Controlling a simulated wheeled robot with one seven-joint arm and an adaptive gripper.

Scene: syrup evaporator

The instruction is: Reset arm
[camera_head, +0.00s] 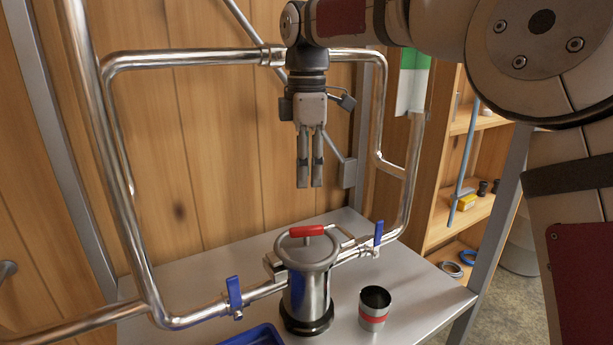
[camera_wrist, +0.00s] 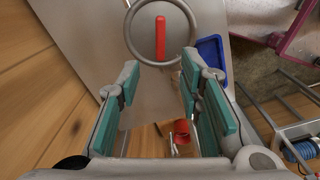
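My gripper (camera_head: 310,184) hangs with its fingers pointing down, above the table and in front of the wooden wall. It is empty and well above the lidded metal canister (camera_head: 308,283). In the wrist view my gripper (camera_wrist: 158,82) shows its teal-padded fingers spread apart with nothing held between them. The canister's round lid with its red handle (camera_wrist: 160,38) shows beyond the fingertips. The canister stands upright on the table, with its lid on.
Steel pipes (camera_head: 185,58) with blue valve handles (camera_head: 235,292) frame the gripper. A metal cup with a red band (camera_head: 374,309) stands right of the canister on the grey table (camera_head: 425,285). A blue tray (camera_head: 255,336) lies at the front. Wooden shelves (camera_head: 462,205) stand at right.

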